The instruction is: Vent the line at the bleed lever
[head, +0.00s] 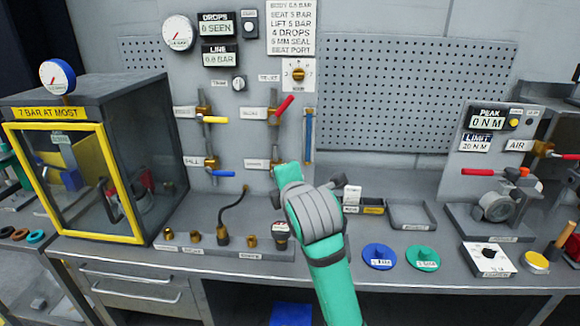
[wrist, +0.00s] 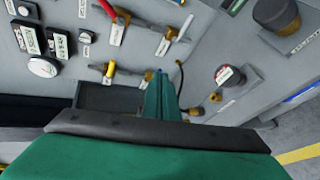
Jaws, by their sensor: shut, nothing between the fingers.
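Four small brass valves sit on the grey panel in the head view: one with a yellow lever (head: 215,120), one with a red lever (head: 285,104), one with a blue lever (head: 222,173), and a lower right valve (head: 277,164). Most labels are too small to read, so I cannot tell which is the bleed lever. My gripper (head: 284,173) is shut and empty, right at the lower right valve, and hides its lever.
The line display (head: 218,56) reads 0.0 bar and the drops display (head: 216,27) reads 0. A yellow-framed test box (head: 100,226) stands left. A black hose (head: 226,208) and fittings sit on the bench below the panel. An empty tray (head: 410,216) lies right of my arm.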

